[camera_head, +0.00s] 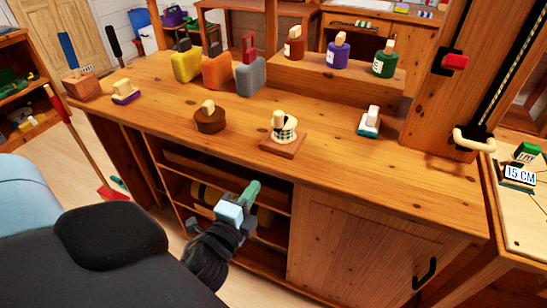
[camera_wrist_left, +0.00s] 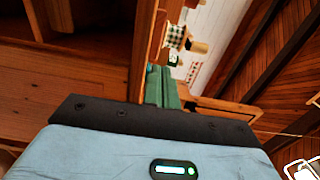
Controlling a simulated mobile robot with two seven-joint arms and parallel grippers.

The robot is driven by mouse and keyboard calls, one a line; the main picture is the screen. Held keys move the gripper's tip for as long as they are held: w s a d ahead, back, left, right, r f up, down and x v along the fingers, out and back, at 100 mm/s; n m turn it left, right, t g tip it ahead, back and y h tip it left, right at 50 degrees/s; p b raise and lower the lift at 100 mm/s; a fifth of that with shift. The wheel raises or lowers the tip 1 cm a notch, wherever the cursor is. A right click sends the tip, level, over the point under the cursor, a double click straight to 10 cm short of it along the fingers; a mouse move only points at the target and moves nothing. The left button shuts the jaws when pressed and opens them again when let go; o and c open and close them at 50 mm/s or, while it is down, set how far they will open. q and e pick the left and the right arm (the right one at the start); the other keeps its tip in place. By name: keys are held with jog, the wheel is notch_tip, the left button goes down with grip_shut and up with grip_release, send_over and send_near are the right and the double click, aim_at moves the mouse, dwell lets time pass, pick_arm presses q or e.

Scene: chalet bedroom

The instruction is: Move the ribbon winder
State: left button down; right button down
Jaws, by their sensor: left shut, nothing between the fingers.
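What looks like the ribbon winder (camera_head: 284,134) stands on the wooden workbench (camera_head: 340,165) near its front edge. It has a square wooden base, a black-and-white checkered roll and a pale wooden knob. It also shows in the left wrist view (camera_wrist_left: 176,37), beyond the fingers and turned sideways. My left gripper (camera_head: 250,190) is shut and empty, with green fingertips. It is in front of the bench's open shelves, below the bench top and to the lower left of the winder, apart from it. The shut fingers also show in the left wrist view (camera_wrist_left: 162,88). My right gripper is not in view.
A round dark wooden piece (camera_head: 210,120) stands left of the winder. A white-and-teal block (camera_head: 370,121) is farther right. Colored cans (camera_head: 217,72) and bottles (camera_head: 337,51) stand behind. The bench top right of the winder is mostly clear.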

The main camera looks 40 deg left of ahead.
pick_arm(q)
send_near(278, 150)
jog(key=x, duration=0.5)
jog(key=shift+p, duration=0.35)
jog(key=shift+x, duration=0.95)
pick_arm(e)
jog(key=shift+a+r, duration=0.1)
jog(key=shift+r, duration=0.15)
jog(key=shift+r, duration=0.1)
